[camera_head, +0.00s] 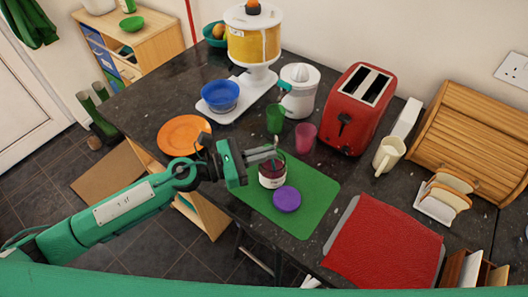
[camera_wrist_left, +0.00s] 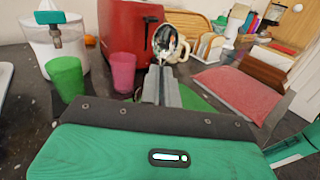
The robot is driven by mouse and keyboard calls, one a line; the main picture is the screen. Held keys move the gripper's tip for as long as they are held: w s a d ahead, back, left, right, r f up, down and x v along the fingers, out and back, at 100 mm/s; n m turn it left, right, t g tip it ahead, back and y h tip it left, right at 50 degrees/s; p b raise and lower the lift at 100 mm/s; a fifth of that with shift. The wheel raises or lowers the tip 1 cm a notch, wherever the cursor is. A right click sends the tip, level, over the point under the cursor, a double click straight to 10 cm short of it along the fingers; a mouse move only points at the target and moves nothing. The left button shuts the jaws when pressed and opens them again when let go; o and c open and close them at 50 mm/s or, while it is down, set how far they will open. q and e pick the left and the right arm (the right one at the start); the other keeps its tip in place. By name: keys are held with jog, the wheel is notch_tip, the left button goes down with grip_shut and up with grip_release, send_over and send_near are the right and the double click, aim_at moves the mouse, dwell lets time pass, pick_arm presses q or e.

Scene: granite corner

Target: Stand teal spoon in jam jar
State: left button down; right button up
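My left gripper (camera_head: 270,154) is above the jam jar (camera_head: 272,176), its fingers close together. In the left wrist view the fingers (camera_wrist_left: 162,84) are shut on the teal spoon, whose shiny metal bowl (camera_wrist_left: 166,42) shows just past the fingertips. Most of its handle is hidden. The jar is dark red with a white label and stands upright on a green mat (camera_head: 314,191), partly under the gripper. I cannot tell whether any part of the spoon is within the jar mouth. The jar is hidden in the left wrist view. My right gripper is in neither view.
A purple lid (camera_head: 287,199) lies in front of the jar. A green cup (camera_head: 275,119) and a pink cup (camera_head: 305,138) stand behind it, near the red toaster (camera_head: 357,108). An orange plate (camera_head: 184,135) is left, a red mat (camera_head: 384,243) right.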

pick_arm(q)
jog(key=shift+f, duration=0.1)
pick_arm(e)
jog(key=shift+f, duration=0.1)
pick_arm(q)
jog(key=c, duration=1.6)
grip_release()
jog(key=shift+o, duration=0.2)
jog(key=shift+a, duration=0.1)
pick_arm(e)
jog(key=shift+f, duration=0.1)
pick_arm(q)
jog(key=shift+s+a+f+b, duration=0.1)
jog(key=shift+a+f+b, duration=0.05)
jog(key=shift+a+b, duration=0.15)
jog(key=b+v, duration=0.6)
jog(key=v, duration=0.7)
jog(key=shift+b, duration=0.4)
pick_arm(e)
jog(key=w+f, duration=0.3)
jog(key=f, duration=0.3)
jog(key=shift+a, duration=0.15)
pick_arm(q)
jog(key=shift+s, duration=0.1)
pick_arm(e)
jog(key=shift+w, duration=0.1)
